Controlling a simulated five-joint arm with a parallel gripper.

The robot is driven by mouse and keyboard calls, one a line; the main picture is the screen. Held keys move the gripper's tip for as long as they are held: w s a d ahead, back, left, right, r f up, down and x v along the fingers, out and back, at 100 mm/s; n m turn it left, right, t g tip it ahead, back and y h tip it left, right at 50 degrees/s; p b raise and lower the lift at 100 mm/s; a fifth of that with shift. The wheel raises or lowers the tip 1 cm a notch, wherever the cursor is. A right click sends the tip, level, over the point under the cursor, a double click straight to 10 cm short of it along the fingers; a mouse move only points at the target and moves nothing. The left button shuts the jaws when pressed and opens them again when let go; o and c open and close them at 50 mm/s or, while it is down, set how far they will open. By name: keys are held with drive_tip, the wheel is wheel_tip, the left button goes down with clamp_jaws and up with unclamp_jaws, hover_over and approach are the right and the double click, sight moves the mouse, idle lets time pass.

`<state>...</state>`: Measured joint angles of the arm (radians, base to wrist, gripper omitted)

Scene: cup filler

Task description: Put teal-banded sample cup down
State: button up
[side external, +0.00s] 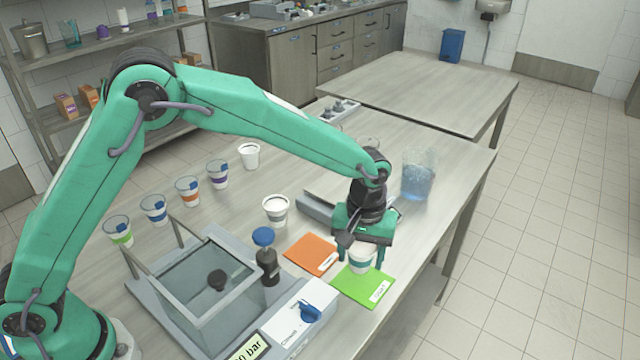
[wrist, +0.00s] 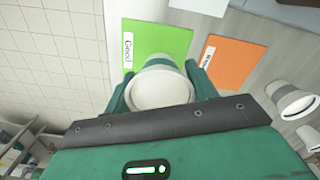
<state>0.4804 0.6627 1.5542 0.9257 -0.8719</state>
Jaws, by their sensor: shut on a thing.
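My gripper (side external: 362,250) is over the green card (side external: 352,287) at the front edge of the table. It is shut on the teal-banded sample cup (side external: 361,260), which is upright. In the wrist view the cup (wrist: 162,88) sits between the two fingers, with its pale top toward the camera and the green card (wrist: 150,40) behind it. I cannot tell whether the cup's base touches the card. The green card has a white label whose text is hard to read in the side view.
An orange card (side external: 311,254) lies left of the green one. A white cup with a grey band (side external: 276,210) stands behind it. A clear-walled filler machine (side external: 215,285) with a blue knob is at the left. Several banded cups stand farther back. A blue beaker (side external: 417,180) is right of my arm.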

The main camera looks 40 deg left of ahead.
sight(359, 266)
drive_tip(key=shift+w+a+f, duration=0.1)
drive_tip(key=shift+w, duration=0.05)
drive_tip(key=shift+f, duration=2)
drive_tip(key=shift+f, duration=0.1)
drive_tip(key=o, duration=1)
wheel_tip(359, 266, up, 12)
drive_tip(key=shift+f, duration=0.1)
drive_tip(key=shift+r, duration=0.25)
